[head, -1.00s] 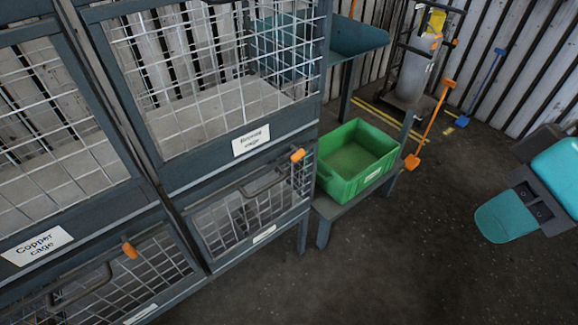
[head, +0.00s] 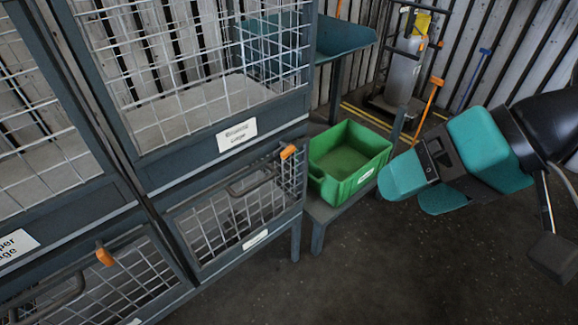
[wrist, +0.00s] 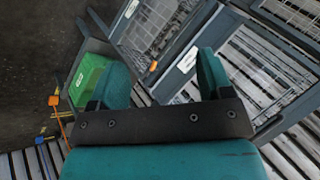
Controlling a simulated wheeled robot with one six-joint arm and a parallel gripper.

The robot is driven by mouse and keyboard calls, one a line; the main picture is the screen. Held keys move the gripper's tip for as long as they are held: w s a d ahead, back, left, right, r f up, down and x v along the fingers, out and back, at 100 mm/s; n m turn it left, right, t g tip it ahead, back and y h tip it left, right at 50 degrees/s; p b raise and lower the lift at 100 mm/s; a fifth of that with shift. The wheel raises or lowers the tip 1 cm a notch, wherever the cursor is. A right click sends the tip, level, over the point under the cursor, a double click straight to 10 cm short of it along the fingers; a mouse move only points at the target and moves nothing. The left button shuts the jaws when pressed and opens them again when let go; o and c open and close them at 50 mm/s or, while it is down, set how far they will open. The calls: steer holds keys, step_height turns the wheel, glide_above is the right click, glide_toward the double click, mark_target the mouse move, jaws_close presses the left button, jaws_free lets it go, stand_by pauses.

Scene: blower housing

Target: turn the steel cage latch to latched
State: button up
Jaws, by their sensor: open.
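Two orange latch handles show on the cage fronts in the head view. One latch (head: 288,151) is at the top right corner of the lower right cage (head: 240,210); the other latch (head: 104,255) is on the lower left cage (head: 125,275). I cannot read a label saying steel, so I cannot tell which is the steel cage latch, nor its exact setting. My gripper (head: 415,190) has teal fingers and is open and empty, right of the cages and apart from both latches. In the wrist view my gripper (wrist: 160,78) has an orange latch (wrist: 153,66) beyond its fingers.
A green bin (head: 350,160) sits on a low bench (head: 335,212) between the cages and my gripper. Behind it are a teal tray (head: 345,38), a grey cylinder on a trolley (head: 403,75), and orange and blue long-handled tools. The dark floor in front is clear.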

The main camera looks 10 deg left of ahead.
steer(key=w+a+f+m+y+b, duration=0.4)
steer(key=a+f+m+b, duration=0.15)
steer(key=f, duration=0.35)
steer(key=m+t+y+b, duration=0.3)
steer(key=m+t+b, duration=0.7)
steer(key=m+b, duration=0.75)
glide_toward(290, 153)
steer(key=w+a+m+p, duration=0.1)
steer(key=w+a+p, duration=0.1)
steer(key=p, duration=0.3)
steer(key=w+a+m+p, duration=0.1)
steer(key=w+a+p, duration=0.1)
steer(key=p, duration=0.4)
steer(key=w+a+m+p, duration=0.1)
steer(key=w+a+p, duration=0.1)
steer(key=a+p, duration=0.2)
steer(key=shift+a+t+p, duration=0.2)
steer(key=shift+t+p, duration=0.1)
steer(key=shift+p, duration=0.35)
steer(key=c, duration=0.9)
